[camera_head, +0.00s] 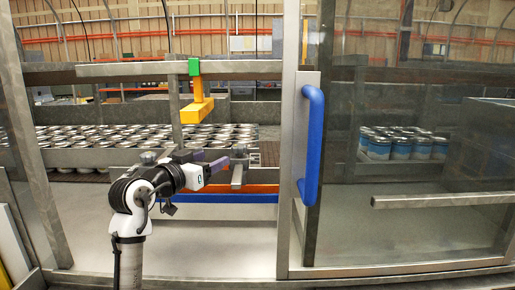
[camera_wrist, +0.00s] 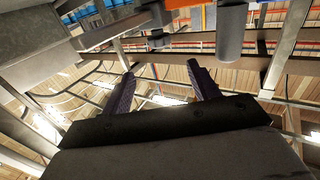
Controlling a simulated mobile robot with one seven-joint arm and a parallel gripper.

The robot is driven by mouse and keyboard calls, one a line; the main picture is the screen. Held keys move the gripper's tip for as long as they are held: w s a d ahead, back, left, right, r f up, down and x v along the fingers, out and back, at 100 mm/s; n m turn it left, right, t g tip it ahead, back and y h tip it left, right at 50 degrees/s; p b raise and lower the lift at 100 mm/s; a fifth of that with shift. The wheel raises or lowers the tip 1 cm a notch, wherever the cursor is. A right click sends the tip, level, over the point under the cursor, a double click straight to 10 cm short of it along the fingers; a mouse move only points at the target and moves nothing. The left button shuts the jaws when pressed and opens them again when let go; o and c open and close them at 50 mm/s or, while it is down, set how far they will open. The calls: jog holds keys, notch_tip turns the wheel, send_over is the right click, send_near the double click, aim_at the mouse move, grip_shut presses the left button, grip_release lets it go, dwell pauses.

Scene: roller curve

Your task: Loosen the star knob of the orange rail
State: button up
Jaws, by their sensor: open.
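The orange rail (camera_head: 240,188) runs level just above a blue rail (camera_head: 225,198), behind the frame opening. A grey bracket (camera_head: 238,176) stands in front of its middle, with a small grey part at its top; I cannot tell for sure whether that is the star knob. My gripper (camera_head: 216,161) is open, its purple fingers pointing right, close to the left of that bracket. In the wrist view, my gripper (camera_wrist: 160,70) is empty between its fingers. A grey rounded part (camera_wrist: 230,32) hangs near the top there, apart from the fingers, with a bit of orange beside it.
A blue door handle (camera_head: 311,145) and steel door frame stand right of my gripper. Rows of silver-topped cans (camera_head: 90,140) fill the conveyor behind. Blue-labelled cans (camera_head: 400,146) stand behind the glass.

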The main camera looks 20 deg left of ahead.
aim_at(240, 149)
jog(key=p+x, duration=0.4)
jog(key=x, duration=0.9)
jog(key=shift+w+p, duration=0.2)
jog(key=shift+p, duration=0.2)
jog(key=shift+c, duration=0.2)
jog(key=c, duration=0.9)
jog(key=shift+d+n+y, duration=0.15)
jog(key=shift+n+y, duration=0.25)
jog(key=shift+y, duration=0.3)
jog(key=n+y, duration=0.3)
jog(key=y, duration=0.2)
jog(key=shift+t, duration=0.3)
jog(key=shift+f+n+g+y, duration=0.15)
jog(key=shift+n+g+y, duration=0.55)
jog(key=shift+n+y, duration=1.5)
jog(key=shift+y, duration=0.7)
